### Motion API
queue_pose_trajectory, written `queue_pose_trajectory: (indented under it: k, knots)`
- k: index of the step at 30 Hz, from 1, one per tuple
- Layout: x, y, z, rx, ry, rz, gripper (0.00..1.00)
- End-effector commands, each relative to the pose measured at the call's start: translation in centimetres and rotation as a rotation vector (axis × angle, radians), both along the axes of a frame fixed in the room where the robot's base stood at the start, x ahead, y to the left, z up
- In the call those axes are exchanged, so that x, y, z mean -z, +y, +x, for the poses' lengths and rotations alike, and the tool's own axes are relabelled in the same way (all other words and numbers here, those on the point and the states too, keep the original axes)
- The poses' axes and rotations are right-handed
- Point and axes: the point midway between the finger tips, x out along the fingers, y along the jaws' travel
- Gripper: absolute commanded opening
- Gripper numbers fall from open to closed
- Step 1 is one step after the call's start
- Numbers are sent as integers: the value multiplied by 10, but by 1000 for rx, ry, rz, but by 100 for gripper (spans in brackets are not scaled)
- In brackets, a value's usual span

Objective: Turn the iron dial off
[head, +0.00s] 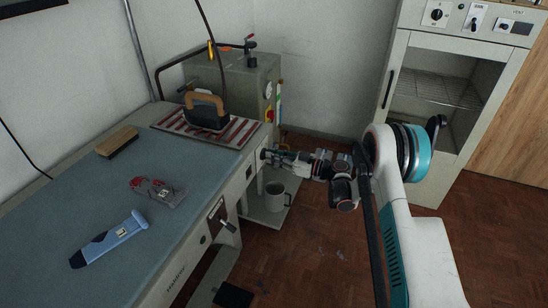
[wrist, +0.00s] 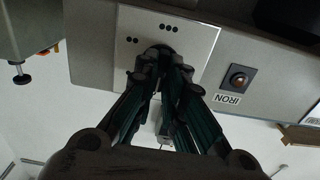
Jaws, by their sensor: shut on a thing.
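In the wrist view a dark round dial (wrist: 161,49) sits on a pale plate (wrist: 205,37) marked with groups of black dots. My gripper (wrist: 160,62) is shut on the dial, and its fingers hide most of it, so I cannot tell where it points. The iron (head: 206,117), with a wooden handle, stands on a red-striped rest (head: 174,124) on the table.
The blue-grey table top (head: 85,190) holds a brush (head: 117,142), a clear packet (head: 157,190) and a blue tool (head: 109,239). A grey boiler (head: 240,77) stands behind. A cabinet (head: 432,190) stands at right.

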Motion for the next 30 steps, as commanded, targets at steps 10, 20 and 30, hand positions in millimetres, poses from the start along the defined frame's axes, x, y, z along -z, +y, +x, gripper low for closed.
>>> queue_pose_trajectory:
  k: [10, 20, 30]
  knots:
    - [3, -1, -1, -2, -29, -16, 0]
    - [2, -1, -1, -2, -29, -15, 30]
    - [1, -1, -1, 0, -28, -12, 30]
